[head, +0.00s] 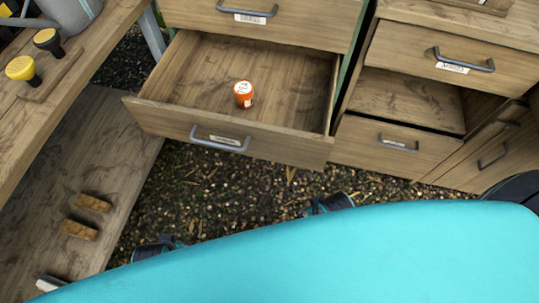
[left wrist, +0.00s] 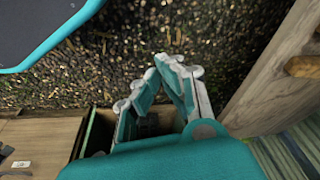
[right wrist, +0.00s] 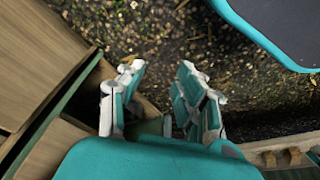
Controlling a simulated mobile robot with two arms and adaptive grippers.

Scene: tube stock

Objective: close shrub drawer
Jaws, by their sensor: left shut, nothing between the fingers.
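A wooden drawer (head: 232,146) with a grey handle stands pulled out at the centre of the head view. Its label is too small to read, so I cannot confirm that it is the shrub drawer. An orange jar with a white lid (head: 243,94) stands inside it. My left gripper (left wrist: 158,72) is shut and empty in the left wrist view, above gravel. My right gripper (right wrist: 158,72) has its fingers apart and nothing visible between them. In the head view, small dark parts show beside my teal body, below the drawer front; neither touches the handle.
Another drawer front (head: 430,55) is above an empty wooden space at right, with a lower front (head: 390,147) beneath. A bench (head: 70,55) with yellow and black knobs stands at left. Gravel (head: 220,195) lies open before the drawer.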

